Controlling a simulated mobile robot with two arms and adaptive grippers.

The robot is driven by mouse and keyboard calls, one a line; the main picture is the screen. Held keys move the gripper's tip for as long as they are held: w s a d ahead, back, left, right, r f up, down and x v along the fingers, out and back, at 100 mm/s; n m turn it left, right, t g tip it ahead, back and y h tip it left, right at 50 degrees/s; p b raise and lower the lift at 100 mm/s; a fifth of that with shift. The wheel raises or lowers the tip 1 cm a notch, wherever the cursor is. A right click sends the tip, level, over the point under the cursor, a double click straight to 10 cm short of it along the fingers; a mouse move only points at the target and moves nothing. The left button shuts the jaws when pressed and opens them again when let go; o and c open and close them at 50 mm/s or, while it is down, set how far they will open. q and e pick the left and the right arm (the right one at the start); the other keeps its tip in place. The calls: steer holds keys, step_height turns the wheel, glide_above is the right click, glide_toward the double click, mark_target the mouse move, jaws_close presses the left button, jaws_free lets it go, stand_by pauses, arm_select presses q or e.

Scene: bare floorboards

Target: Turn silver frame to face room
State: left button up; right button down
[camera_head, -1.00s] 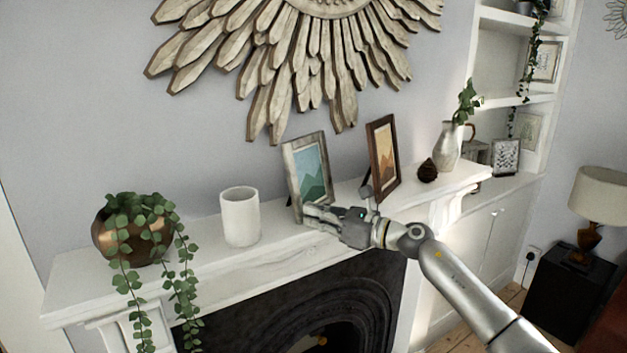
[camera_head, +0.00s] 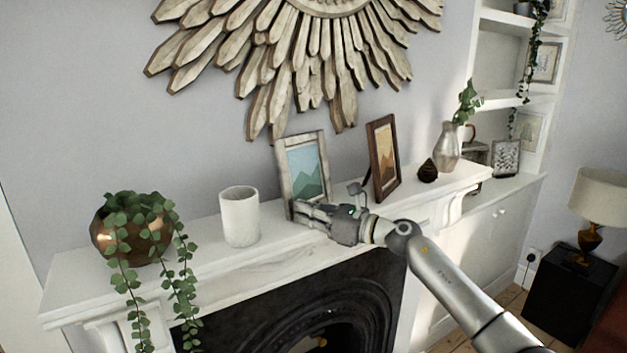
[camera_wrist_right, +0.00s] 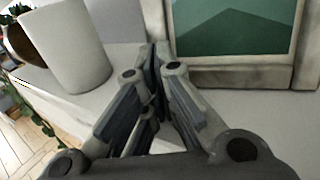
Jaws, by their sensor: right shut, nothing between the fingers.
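The silver frame (camera_head: 303,170) holds a green and pale landscape picture and stands upright on the white mantelpiece, its picture side showing to me. Its lower part fills the top right of the right wrist view (camera_wrist_right: 240,74). My right gripper (camera_head: 300,210) is shut and empty, low in front of the frame's bottom edge. In the right wrist view the closed fingertips (camera_wrist_right: 156,50) are close to the frame's lower left corner; I cannot tell whether they touch it. My left gripper is not in view.
A white cylindrical vase (camera_head: 239,217) stands left of the frame, and a copper pot with a trailing plant (camera_head: 128,232) farther left. A brown frame (camera_head: 383,158), a small dark ornament (camera_head: 428,171) and a silver vase (camera_head: 446,148) stand to the right. The mantelpiece (camera_head: 275,252) has a clear front strip.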

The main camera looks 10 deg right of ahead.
steer(key=shift+b+x, duration=0.45)
steer(key=shift+x, duration=0.9)
steer(key=b+v, duration=0.2)
steer(key=v, duration=1.1)
